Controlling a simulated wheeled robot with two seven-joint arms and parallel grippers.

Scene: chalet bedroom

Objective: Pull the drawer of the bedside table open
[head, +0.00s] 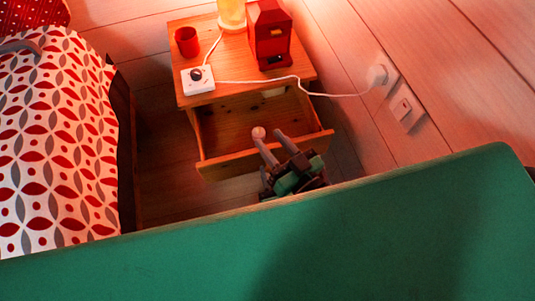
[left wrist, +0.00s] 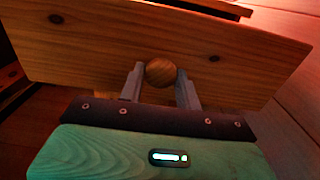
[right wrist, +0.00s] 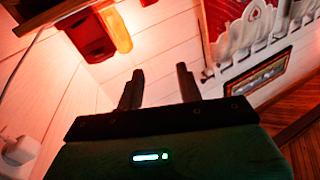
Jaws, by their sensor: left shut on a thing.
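The bedside table (head: 215,98) is light pine. Its drawer (head: 222,130) is pulled out, with much of the inside showing. The drawer front also fills the left wrist view (left wrist: 260,60), with a round wooden knob (left wrist: 160,72) in its middle. My left gripper (left wrist: 160,85) is shut on the knob, one finger on each side. The right wrist view shows empty open fingers (right wrist: 158,78).
On the table top are a red cup (head: 187,42), a white socket block (head: 197,80), a red lantern (head: 269,35) and a glowing lamp (head: 231,14). A white cable runs to the wall plug (head: 377,75). The bed (head: 55,150) is left; a green surface (head: 300,235) fills the foreground.

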